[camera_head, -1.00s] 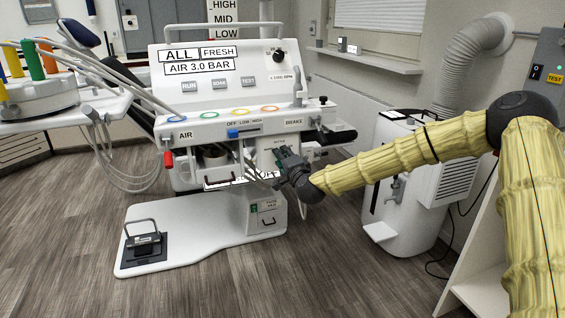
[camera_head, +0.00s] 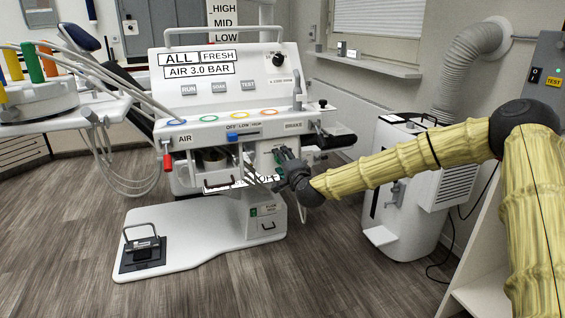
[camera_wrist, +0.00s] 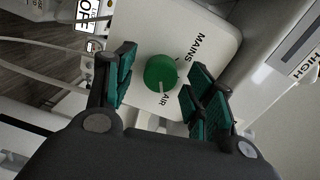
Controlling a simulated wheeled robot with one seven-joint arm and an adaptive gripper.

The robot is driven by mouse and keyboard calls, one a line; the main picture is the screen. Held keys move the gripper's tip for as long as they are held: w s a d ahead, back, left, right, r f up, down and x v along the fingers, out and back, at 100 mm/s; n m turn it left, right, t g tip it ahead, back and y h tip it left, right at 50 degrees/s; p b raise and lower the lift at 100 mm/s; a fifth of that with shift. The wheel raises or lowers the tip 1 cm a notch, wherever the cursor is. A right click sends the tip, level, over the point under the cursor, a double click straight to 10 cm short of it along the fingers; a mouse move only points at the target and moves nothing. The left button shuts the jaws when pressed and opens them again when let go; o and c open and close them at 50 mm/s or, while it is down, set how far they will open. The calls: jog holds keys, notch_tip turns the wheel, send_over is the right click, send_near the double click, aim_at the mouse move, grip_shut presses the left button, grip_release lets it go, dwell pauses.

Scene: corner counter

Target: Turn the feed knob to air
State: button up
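The green round feed knob (camera_wrist: 160,72) sits on a white panel (camera_wrist: 212,28) in the wrist view, with the printed words MAINS on one side and AIR on the other. My gripper (camera_wrist: 158,84) is open, with its green-padded fingers on either side of the knob and a gap to each side. I cannot tell how far the fingertips reach along the knob. In the head view my gripper (camera_head: 278,166) is at the front of the dental unit (camera_head: 225,90), below the BRAKE label, and it hides the knob there.
A red-handled lever (camera_head: 167,161) hangs at the AIR label and a blue slider (camera_head: 234,136) sits on the front ledge. A black brake handle (camera_head: 338,141) juts out on the right. Hoses (camera_head: 130,165) hang at the left. A white tank (camera_head: 405,225) stands to the right.

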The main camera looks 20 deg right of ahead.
jog(key=s, duration=1.2)
jog(key=shift+d+r, duration=0.3)
jog(key=shift+d, duration=0.05)
